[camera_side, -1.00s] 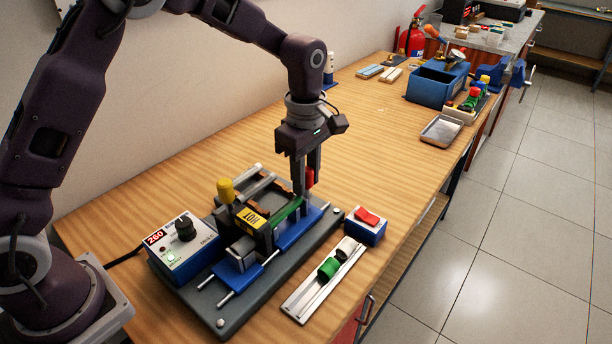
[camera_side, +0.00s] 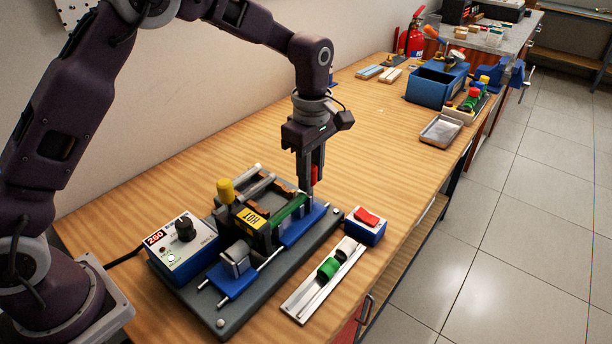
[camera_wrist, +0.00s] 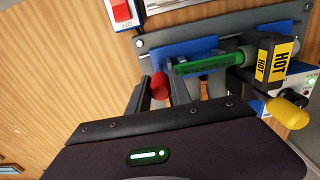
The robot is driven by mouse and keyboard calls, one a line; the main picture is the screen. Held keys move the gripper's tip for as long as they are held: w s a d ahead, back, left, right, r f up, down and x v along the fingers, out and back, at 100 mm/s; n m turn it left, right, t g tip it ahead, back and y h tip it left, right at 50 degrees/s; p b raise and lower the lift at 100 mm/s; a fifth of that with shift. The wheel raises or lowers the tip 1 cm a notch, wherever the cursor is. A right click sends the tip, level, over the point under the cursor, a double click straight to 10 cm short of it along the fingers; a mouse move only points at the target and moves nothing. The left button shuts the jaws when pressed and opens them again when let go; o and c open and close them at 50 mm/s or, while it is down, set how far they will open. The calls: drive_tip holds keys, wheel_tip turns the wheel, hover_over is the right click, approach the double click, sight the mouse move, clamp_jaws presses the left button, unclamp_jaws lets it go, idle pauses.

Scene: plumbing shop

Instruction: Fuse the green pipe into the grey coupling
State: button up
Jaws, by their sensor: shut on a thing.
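The green pipe (camera_side: 290,211) lies in the blue carriage (camera_side: 305,226) on the right of the fusion machine. Its inner end points at the black heater plate marked HOT (camera_side: 256,224); I cannot tell whether it touches. The grey coupling (camera_side: 235,260) sits on the left blue carriage (camera_side: 238,282), with a gap to the heater. My gripper (camera_side: 311,186) points down at the machine's right end, shut on a red knob (camera_wrist: 160,85) that shows between its fingers in the wrist view. The green pipe (camera_wrist: 203,63) is beyond the fingers there.
A yellow handle (camera_side: 225,190) rises from the heater. The control box (camera_side: 186,250) reads 260. A rail (camera_side: 305,292) with green and pale pieces and a red-switch box (camera_side: 366,226) stand in front.

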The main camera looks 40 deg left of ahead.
sight(301, 194)
drive_tip(key=shift+w, duration=0.6)
drive_tip(key=shift+s, duration=2.2)
drive_tip(key=shift+w, duration=0.1)
idle(4.8)
